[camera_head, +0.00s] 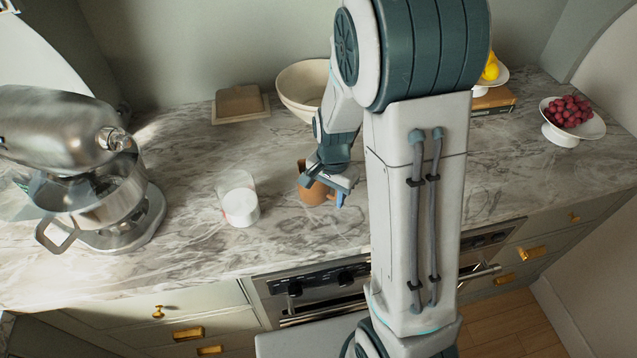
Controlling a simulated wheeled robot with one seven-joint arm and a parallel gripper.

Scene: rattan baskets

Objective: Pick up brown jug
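The brown jug (313,195) stands on the marble counter, left of my upright arm link. My gripper (328,190) is right over it and hides much of its top and right side. One finger lies toward the jug's left and the other toward its right. I cannot tell whether the fingers touch the jug or are closed on it.
A glass with white contents (240,207) stands just left of the jug. A cream bowl (297,85) and a brown board (240,104) are behind. A metal stand mixer (70,130) is at left. A white dish of red grapes (571,120) is at right.

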